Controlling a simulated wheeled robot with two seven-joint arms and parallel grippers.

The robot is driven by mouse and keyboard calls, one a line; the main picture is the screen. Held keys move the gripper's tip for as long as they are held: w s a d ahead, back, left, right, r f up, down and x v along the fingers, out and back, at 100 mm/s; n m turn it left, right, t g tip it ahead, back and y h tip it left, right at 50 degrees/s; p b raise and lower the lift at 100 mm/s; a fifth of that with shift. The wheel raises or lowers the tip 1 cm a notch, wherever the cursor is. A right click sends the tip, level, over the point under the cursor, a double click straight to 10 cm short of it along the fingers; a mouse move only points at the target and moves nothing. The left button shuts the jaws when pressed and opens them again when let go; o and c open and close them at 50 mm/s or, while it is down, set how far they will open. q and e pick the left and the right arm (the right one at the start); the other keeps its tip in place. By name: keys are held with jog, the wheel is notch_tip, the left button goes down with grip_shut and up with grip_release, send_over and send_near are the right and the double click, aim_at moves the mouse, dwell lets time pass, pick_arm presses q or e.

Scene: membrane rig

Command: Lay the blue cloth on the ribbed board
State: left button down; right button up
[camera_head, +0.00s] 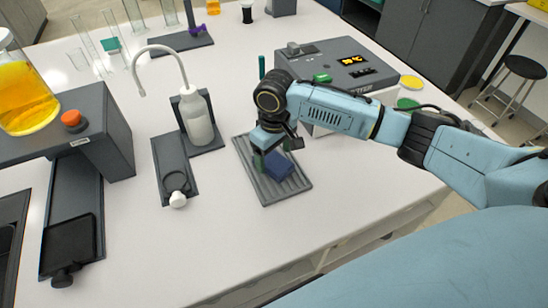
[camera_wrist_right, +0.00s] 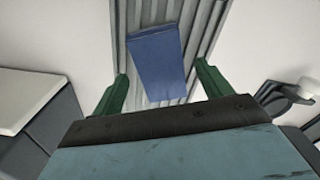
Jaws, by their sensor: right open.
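The blue cloth (camera_head: 279,167) lies on the grey ribbed board (camera_head: 294,189), on its right-hand part in the head view. In the right wrist view the cloth (camera_wrist_right: 158,64) is a flat blue rectangle, slightly turned against the ribs of the board (camera_wrist_right: 128,22). My right gripper (camera_wrist_right: 161,84) has its green fingers apart, one on each side of the cloth's near end, with a gap to both. In the head view the right gripper (camera_head: 272,162) is over the board beside the cloth, partly hidden by its own wrist. My left gripper is not in view.
A white squeeze bottle (camera_head: 198,121) in a dark stand and a dark tray with a ring and white knob (camera_head: 178,199) stand left of the board. A grey instrument box (camera_head: 335,62) stands behind my right arm. The bench front is clear.

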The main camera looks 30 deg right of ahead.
aim_at(274, 161)
notch_tip(274, 161, up, 10)
jog(key=shift+p, duration=0.35)
